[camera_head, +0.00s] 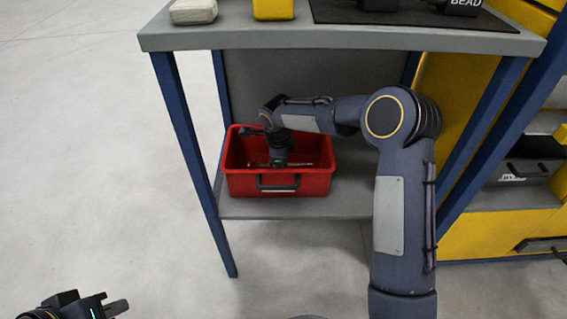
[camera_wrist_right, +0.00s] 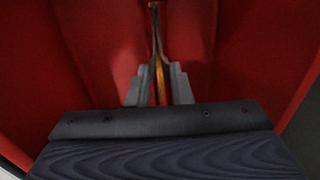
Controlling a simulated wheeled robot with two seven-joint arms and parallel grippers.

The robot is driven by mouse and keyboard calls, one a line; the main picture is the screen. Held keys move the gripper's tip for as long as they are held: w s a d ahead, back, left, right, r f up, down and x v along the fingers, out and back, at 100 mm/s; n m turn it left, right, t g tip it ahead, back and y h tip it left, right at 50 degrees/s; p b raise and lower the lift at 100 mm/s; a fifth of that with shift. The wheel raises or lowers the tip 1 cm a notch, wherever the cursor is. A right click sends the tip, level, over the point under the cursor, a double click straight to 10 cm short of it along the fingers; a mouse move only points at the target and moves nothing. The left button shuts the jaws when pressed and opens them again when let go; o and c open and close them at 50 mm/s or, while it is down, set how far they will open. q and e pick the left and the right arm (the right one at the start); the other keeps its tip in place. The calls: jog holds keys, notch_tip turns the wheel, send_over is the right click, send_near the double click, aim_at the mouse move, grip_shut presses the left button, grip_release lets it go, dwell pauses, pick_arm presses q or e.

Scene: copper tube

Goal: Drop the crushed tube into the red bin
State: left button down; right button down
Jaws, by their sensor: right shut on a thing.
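The red bin (camera_head: 315,184) sits on the shelf under the workbench, with a dark handle on its front. My right arm comes in from the right and my right gripper (camera_head: 278,162) points down inside the bin's opening. In the right wrist view my right gripper (camera_wrist_right: 160,84) is shut on the crushed tube (camera_wrist_right: 157,45), a thin copper-coloured piece standing between the fingers. Red bin walls (camera_wrist_right: 105,45) surround it there. In the head view I cannot make out the tube clearly. My left gripper (camera_head: 112,306) is at the bottom left, away from the bin; its finger gap is unclear.
The bench top (camera_head: 340,38) above the shelf (camera_head: 350,195) carries a pale block (camera_head: 194,11), a yellow block (camera_head: 273,9) and a dark mat (camera_head: 405,13). Blue legs (camera_head: 190,150) frame the shelf. A yellow cabinet (camera_head: 500,232) stands right. The floor at left is clear.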

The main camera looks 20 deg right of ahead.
jog(key=shift+a+r, duration=0.15)
jog(key=shift+f+b, duration=0.5)
jog(key=shift+f, duration=0.15)
jog(key=c, duration=1.3)
grip_release()
jog(key=shift+r+p, duration=0.65)
notch_tip(320, 180, up, 7)
jog(key=s+p, duration=0.1)
jog(key=p, duration=0.2)
jog(key=shift+s+a+r, duration=0.15)
jog(key=shift+s, duration=0.05)
